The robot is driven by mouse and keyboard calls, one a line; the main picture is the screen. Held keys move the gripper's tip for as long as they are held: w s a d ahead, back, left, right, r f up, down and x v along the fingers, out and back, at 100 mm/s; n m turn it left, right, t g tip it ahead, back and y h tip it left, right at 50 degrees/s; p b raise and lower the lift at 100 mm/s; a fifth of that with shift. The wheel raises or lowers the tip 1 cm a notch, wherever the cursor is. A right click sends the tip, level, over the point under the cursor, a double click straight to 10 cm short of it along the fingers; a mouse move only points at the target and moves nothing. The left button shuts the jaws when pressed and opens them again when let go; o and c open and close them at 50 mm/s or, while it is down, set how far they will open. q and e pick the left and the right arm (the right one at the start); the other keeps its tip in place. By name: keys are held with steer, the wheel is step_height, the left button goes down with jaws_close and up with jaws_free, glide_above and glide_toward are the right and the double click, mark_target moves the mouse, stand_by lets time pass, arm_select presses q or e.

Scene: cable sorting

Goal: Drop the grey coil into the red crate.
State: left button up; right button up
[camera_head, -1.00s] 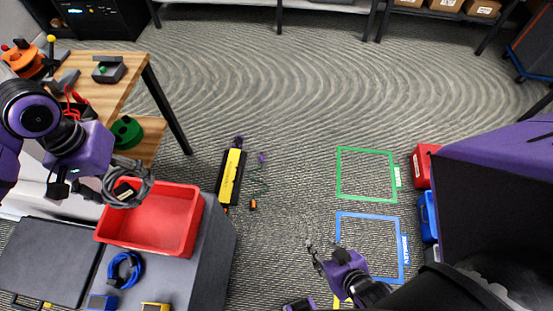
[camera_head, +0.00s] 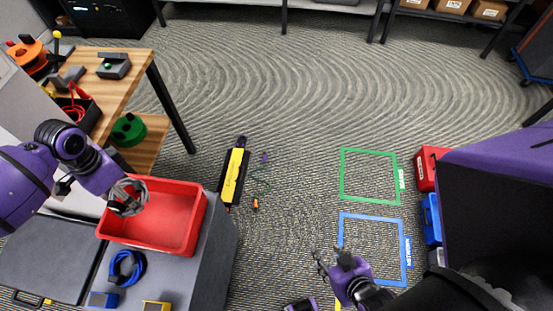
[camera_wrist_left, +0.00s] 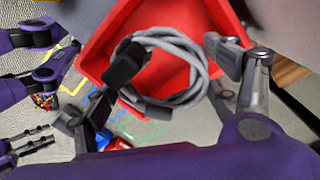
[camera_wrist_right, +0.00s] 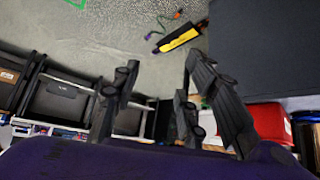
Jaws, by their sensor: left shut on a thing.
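The grey coil (camera_head: 135,186) is a looped cable with dark plugs. My left gripper (camera_head: 118,198) is shut on it. In the left wrist view, the coil (camera_wrist_left: 186,46) hangs between the fingers of my left gripper (camera_wrist_left: 165,75). The red crate (camera_head: 152,246) sits on the grey cabinet top. In the head view the coil overlaps the crate's left inner part; its exact height over the floor of the crate is hard to tell. The crate (camera_wrist_left: 92,58) also shows behind the coil in the left wrist view. My right gripper (camera_head: 329,259) is open and empty, far to the right.
A blue coil (camera_head: 126,267) lies in front of the crate, near a blue box (camera_head: 103,300) and a yellow box (camera_head: 156,307). A wooden bench (camera_head: 120,85) stands behind at left with a green spool (camera_head: 129,130). A yellow-black power strip (camera_head: 234,172) lies on the floor.

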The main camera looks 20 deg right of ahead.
arm_select(q)
step_height(320, 180, down, 4)
steer(key=shift+r+b, duration=0.1)
steer(key=shift+b, duration=0.9)
steer(key=o, duration=1.2)
steer(key=shift+o, duration=0.3)
